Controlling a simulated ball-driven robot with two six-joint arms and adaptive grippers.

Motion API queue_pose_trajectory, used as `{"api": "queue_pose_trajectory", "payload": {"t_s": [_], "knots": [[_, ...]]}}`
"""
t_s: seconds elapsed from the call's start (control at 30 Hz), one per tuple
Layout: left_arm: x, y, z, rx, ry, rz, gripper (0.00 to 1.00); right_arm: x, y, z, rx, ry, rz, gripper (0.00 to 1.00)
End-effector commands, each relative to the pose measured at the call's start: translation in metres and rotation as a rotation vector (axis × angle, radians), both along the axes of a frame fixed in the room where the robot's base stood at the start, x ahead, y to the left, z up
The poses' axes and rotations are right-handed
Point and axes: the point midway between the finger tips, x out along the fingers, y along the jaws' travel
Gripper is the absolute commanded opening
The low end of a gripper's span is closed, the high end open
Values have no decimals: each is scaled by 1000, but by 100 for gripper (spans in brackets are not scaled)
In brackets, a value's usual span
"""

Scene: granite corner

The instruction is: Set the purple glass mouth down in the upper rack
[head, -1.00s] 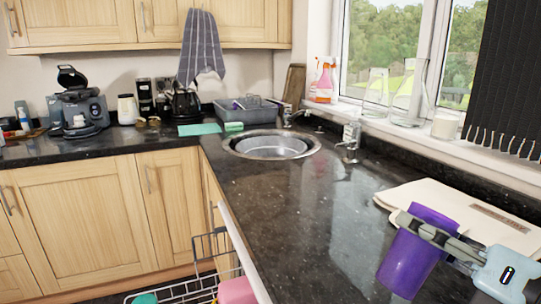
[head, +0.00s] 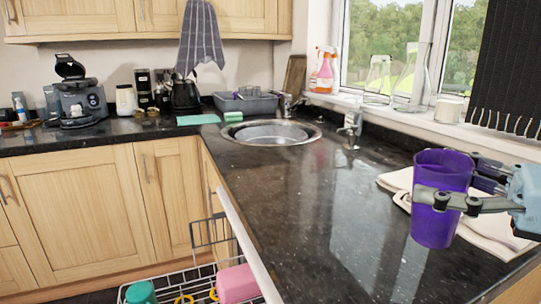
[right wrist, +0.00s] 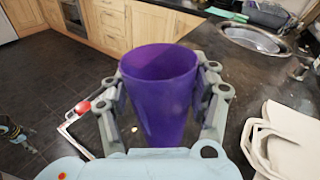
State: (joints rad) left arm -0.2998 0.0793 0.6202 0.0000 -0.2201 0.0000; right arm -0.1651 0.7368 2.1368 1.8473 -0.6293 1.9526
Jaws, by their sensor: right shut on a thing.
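The purple glass (head: 441,178) is held upright, mouth up, above the right part of the worktop. My right gripper (head: 440,201) is shut on it, with a finger on each side. In the right wrist view the glass (right wrist: 158,85) stands between the fingers (right wrist: 165,95), its open mouth showing. The wire rack (head: 190,288) is low at the bottom of the head view, left of the worktop's front edge and well left of the glass. Only part of the rack shows. My left gripper is not in view.
The rack holds a teal cup (head: 141,293) and a pink item (head: 237,284), with yellow rings between them. A cream folded board or cloth (head: 490,232) lies behind and below the glass. The sink (head: 272,132) is farther back. The middle worktop (head: 300,200) is clear.

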Motion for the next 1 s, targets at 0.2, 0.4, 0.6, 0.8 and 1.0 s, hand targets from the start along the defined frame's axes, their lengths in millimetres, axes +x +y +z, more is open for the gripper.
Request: {"api": "queue_pose_trajectory", "payload": {"t_s": [0.2,0.4,0.6,0.8,1.0], "knots": [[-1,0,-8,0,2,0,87,0,0,-1,-184,-223,6,20],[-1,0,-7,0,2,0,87,0,0,0,-191,-233,5,20],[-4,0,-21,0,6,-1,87,0,0,-4,-292,-366,20,20],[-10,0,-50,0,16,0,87,0,0,-8,-576,-741,60,20],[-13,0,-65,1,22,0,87,0,0,-4,-785,-1023,86,20]]}}
